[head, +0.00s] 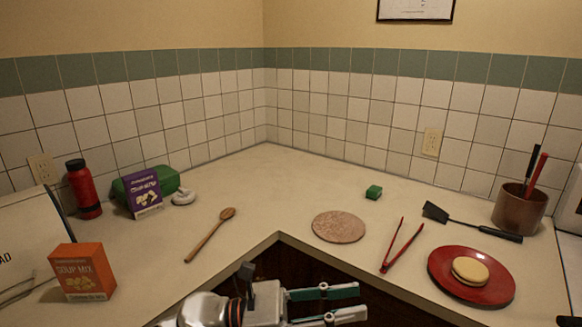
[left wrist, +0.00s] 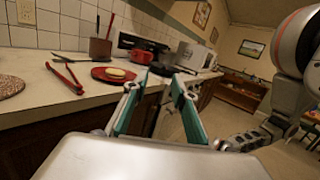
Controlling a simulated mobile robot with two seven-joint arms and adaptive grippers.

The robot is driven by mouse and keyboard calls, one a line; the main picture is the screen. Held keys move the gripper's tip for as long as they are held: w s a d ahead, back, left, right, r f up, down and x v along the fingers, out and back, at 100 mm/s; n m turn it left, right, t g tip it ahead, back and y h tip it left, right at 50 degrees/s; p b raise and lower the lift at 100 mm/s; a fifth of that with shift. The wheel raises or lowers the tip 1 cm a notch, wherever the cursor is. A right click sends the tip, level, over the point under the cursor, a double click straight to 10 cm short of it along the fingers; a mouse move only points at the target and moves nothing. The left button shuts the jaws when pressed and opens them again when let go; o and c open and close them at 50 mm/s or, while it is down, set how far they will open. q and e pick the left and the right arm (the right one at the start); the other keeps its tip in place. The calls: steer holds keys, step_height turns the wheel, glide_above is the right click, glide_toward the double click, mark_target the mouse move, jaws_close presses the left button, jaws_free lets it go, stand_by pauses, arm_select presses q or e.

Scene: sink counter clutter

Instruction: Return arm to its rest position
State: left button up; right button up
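My left gripper (head: 360,302) is at the bottom centre of the head view, in front of the counter's inner corner. Its two green-padded fingers point right and stand apart with nothing between them. The left wrist view also shows the left gripper (left wrist: 155,86) open and empty, in front of the counter edge. Part of my other arm (left wrist: 292,75) shows at the right of the left wrist view; the state of its gripper is not clear. A small dark piece shows at the bottom right edge of the head view.

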arm_select(q)
steer(key=w+a+f+n+t+y, duration=0.35)
steer(key=a+f+n+t, duration=0.4)
steer(key=n, duration=0.85)
steer(key=w+a+f+n+t+y, duration=0.3)
steer(key=a+f+n+t+y, duration=0.35)
steer(key=n, duration=0.85)
steer(key=s+a+f+n+g+y, duration=0.1)
steer(key=s+a+f+n+y, duration=0.1)
steer(key=s+a+f+n, duration=0.3)
steer(key=s+a+f+n+g+y, duration=0.1)
steer(key=s+a+f+n, duration=0.4)
steer(key=f, duration=0.6)
steer(key=s+a+f+n+g+y, duration=0.1)
steer(key=s+a+f+n+y, duration=0.3)
steer(key=s+a+f+n, duration=0.1)
step_height(320, 180, down, 3)
steer(key=s+n, duration=0.1)
steer(key=n, duration=0.1)
steer(key=shift+s+a+n+g, duration=0.2)
steer(key=shift+n+g, duration=0.1)
steer(key=shift+g, duration=0.1)
steer(key=shift+f, duration=0.1)
